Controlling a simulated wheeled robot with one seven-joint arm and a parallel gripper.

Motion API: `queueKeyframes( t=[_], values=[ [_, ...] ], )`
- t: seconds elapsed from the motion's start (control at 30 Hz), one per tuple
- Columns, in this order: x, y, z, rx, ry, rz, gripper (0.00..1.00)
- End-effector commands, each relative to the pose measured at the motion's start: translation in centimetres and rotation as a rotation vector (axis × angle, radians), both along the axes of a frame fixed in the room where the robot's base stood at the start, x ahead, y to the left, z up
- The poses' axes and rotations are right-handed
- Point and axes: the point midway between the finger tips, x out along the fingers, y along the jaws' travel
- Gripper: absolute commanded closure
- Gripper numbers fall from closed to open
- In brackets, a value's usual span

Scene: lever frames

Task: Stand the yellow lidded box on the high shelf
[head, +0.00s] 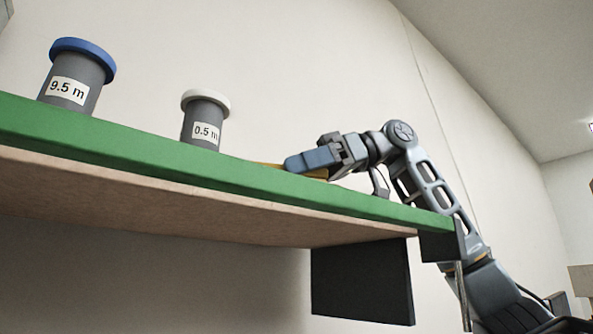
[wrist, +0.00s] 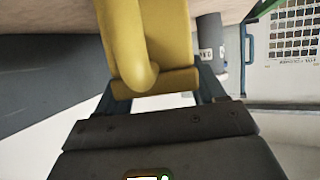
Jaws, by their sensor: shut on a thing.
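The yellow lidded box (wrist: 178,45) fills the upper middle of the wrist view, with a rounded yellow part standing out toward the camera. My gripper (wrist: 158,92) is shut on it, one finger at each side. In the head view my gripper (head: 303,161) is over the right half of the high shelf (head: 230,176), just above its green front edge. Only thin strips of the yellow box (head: 318,173) show there; the edge and the gripper hide the rest. I cannot tell whether its base touches the shelf.
A grey canister with a white lid, marked 0.5 m (head: 205,120), stands left of my gripper. A blue-lidded canister marked 9.5 m (head: 76,78) stands farther left. A dark bracket (head: 362,281) hangs under the shelf's right part.

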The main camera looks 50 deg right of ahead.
Motion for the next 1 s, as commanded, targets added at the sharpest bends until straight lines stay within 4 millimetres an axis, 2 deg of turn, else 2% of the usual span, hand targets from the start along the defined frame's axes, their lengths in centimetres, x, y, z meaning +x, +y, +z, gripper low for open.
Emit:
queueKeyframes(
  t=[0.03, 0.07, 0.3, 0.67, 0.77, 1.0],
  values=[
    [0.0, 0.0, -0.2, 0.002, -0.001, 0.001, 0.77],
    [0.0, 0.0, -0.2, 0.001, 0.0, 0.001, 0.3],
    [0.0, 0.0, -0.2, 0.0, 0.0, 0.0, 0.07],
    [-0.1, -0.2, 0.2, 0.001, 0.0, -0.001, 0.06],
    [-0.7, -1.3, 0.7, 0.002, 0.0, -0.003, 0.06],
    [-3.3, -5.0, 2.5, 0.003, -0.001, -0.001, 0.06]
  ],
)
